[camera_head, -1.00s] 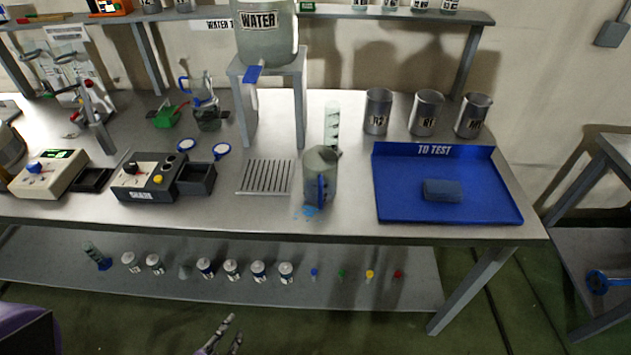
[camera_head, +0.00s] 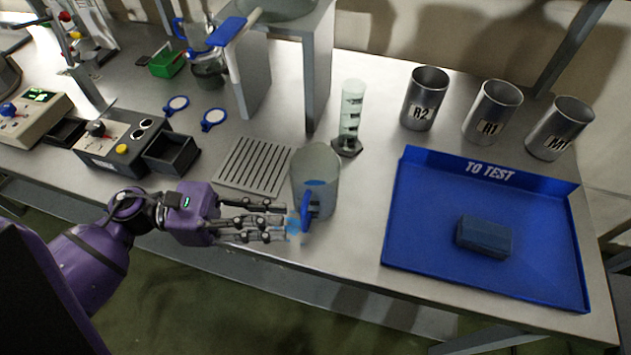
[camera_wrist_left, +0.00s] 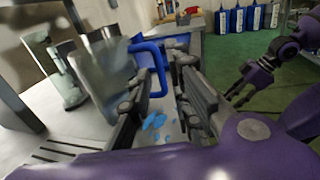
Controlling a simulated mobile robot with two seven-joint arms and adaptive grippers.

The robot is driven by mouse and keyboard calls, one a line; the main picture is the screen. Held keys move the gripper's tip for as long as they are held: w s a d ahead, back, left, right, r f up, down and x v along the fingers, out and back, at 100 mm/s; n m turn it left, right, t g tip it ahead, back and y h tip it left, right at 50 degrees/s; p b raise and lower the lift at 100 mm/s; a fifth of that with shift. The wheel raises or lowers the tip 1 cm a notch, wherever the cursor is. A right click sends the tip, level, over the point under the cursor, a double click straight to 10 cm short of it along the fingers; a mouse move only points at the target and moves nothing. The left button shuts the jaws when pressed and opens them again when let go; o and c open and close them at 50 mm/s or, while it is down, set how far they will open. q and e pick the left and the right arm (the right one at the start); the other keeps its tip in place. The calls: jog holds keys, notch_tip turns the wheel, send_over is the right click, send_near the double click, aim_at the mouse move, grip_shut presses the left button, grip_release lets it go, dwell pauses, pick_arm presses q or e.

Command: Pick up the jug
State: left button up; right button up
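The jug (camera_head: 318,165) is a grey see-through vessel with a blue handle (camera_head: 306,212), upright near the front edge of the bench. My left gripper (camera_head: 287,221) is open, with its fingertips just left of the handle. In the left wrist view the jug (camera_wrist_left: 105,80) stands at the left, and its blue handle (camera_wrist_left: 158,68) shows between and beyond the open fingers (camera_wrist_left: 165,105). I cannot tell whether any finger touches it. My right gripper (camera_wrist_left: 238,88) shows small at the right of the left wrist view, its fingers apart and empty.
A graduated cylinder (camera_head: 350,118) stands close behind the jug. A slotted drain plate (camera_head: 232,165) lies to its left. A blue TO TEST tray (camera_head: 420,255) with a dark blue block (camera_head: 484,237) is at the right. Steel cups (camera_head: 424,98) stand behind the tray.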

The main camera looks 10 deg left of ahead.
aim_at(304, 232)
pick_arm(q)
jog(key=shift+w+d+r+p, duration=0.15)
jog(key=shift+d+r+p, duration=0.15)
jog(key=shift+d, duration=0.3)
jog(key=shift+w+d+r+p, duration=0.15)
jog(key=shift+d+p, duration=0.1)
jog(key=shift+d, duration=0.3)
jog(key=p+x, duration=0.1)
jog(key=x, duration=0.1)
jog(key=shift+w+d, duration=0.15)
jog(key=shift+d, duration=0.1)
jog(key=shift+d+f, duration=0.3)
jog(key=shift+d, duration=0.15)
grip_shut()
pick_arm(e)
jog(key=shift+w+d+r, duration=0.1)
jog(key=shift+w+r, duration=0.1)
jog(key=shift+r, duration=0.4)
jog(key=shift+w+d+r, duration=0.1)
jog(key=shift+w+r, duration=0.1)
jog(key=shift+r, duration=0.35)
jog(key=shift+s, duration=0.1)
